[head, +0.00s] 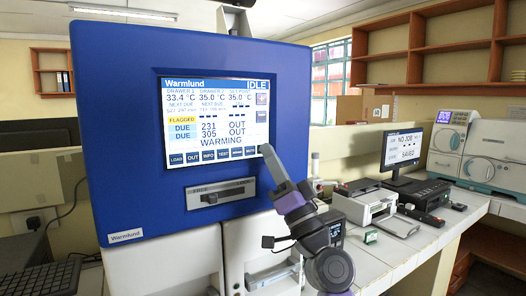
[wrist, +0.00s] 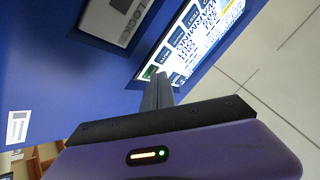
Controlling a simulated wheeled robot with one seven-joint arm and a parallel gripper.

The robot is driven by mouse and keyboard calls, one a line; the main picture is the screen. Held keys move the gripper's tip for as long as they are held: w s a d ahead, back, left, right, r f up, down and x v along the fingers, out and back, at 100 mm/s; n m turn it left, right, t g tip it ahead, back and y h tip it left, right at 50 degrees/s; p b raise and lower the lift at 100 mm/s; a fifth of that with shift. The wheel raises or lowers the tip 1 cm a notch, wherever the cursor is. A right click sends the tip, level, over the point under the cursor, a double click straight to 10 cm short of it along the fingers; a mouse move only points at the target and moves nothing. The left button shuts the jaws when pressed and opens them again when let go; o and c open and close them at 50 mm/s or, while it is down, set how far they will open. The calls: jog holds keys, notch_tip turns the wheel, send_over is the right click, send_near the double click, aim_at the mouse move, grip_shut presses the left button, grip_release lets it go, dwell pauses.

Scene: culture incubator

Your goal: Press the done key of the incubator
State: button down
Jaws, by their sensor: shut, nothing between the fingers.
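The blue incubator (head: 120,150) fills the left of the head view. Its lit screen (head: 215,125) reads IDLE and WARMING, with flagged and due lines. A row of small dark keys (head: 208,156) runs along the screen's bottom edge; LOAD, OUT and INFO are readable, but I cannot surely read which key is done. My gripper (head: 266,150) is shut and empty, its tip by the screen's lower right corner. In the wrist view the shut fingers (wrist: 158,80) overlap the end of the key row beside a green-lit key (wrist: 150,72). I cannot tell whether they touch.
A slider marked FREE and LOCK (head: 221,193) sits below the screen. A printer-like device (head: 365,205), a monitor (head: 403,150) and white machines (head: 485,152) stand on the counter (head: 420,240) to the right. A keyboard (head: 40,279) lies at lower left.

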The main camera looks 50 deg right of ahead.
jog(key=shift+s, duration=0.1)
dwell(0.3)
jog(key=shift+s+a, duration=0.2)
jog(key=shift+s, duration=0.4)
jog(key=shift+s+a+p, duration=0.15)
jog(key=shift+s+a, duration=0.1)
jog(key=shift+s, duration=0.55)
jog(key=shift+s+a+p, duration=0.1)
jog(key=shift+s+a, duration=0.1)
jog(key=shift+s, duration=0.6)
jog(key=shift+s+a+p, duration=0.15)
jog(key=shift+s+a, duration=0.1)
jog(key=shift+s, duration=0.55)
